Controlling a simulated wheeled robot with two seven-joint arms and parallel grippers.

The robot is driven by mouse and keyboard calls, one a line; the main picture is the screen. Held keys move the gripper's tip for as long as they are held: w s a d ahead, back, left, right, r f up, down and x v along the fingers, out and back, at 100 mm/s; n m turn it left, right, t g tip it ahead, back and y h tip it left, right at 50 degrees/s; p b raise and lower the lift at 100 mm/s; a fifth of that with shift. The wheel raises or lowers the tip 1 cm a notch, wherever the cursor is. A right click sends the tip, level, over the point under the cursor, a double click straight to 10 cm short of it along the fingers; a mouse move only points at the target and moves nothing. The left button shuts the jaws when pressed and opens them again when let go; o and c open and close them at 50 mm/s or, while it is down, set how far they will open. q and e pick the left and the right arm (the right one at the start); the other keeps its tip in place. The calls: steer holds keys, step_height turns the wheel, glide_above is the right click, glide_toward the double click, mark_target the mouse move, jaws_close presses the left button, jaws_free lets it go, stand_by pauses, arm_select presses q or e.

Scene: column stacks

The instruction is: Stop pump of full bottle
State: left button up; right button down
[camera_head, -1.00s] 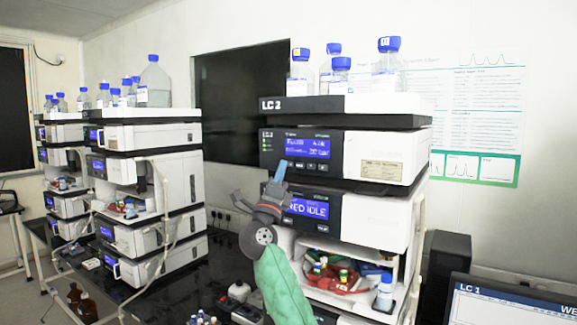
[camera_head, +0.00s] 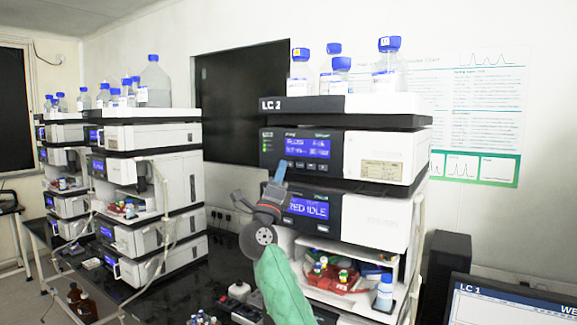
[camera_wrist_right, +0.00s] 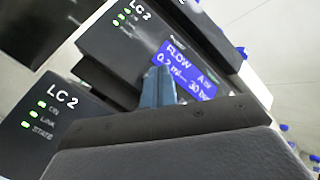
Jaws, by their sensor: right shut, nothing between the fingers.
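The LC 2 stack stands at centre right, with several blue-capped bottles (camera_head: 388,66) in its top tray (camera_head: 385,104). How full each bottle is, I cannot tell. The upper module (camera_head: 386,146) has a lit blue display (camera_head: 307,148) and a row of buttons (camera_head: 312,166) below. In the right wrist view the display (camera_wrist_right: 187,72) reads FLOW, with about 30 bar. My left gripper is out of view.
More stacks (camera_head: 155,137) with bottles on top stand at left. An open shelf (camera_head: 335,277) with coloured vials and a small blue-capped bottle (camera_head: 384,290) lie below the LC 2 modules. A monitor (camera_head: 510,300) is at lower right.

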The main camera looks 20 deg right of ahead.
steer(key=shift+w+d+p, duration=0.3)
steer(key=shift+d, duration=0.2)
steer(key=shift+w+d, duration=0.15)
steer(key=shift+w, duration=0.05)
steer(key=shift+s, duration=0.15)
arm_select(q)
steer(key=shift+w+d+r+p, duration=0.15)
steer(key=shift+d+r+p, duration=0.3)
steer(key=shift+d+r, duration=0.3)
arm_select(e)
steer(key=shift+s+a, duration=0.4)
steer(key=shift+a, duration=0.2)
stand_by(0.9)
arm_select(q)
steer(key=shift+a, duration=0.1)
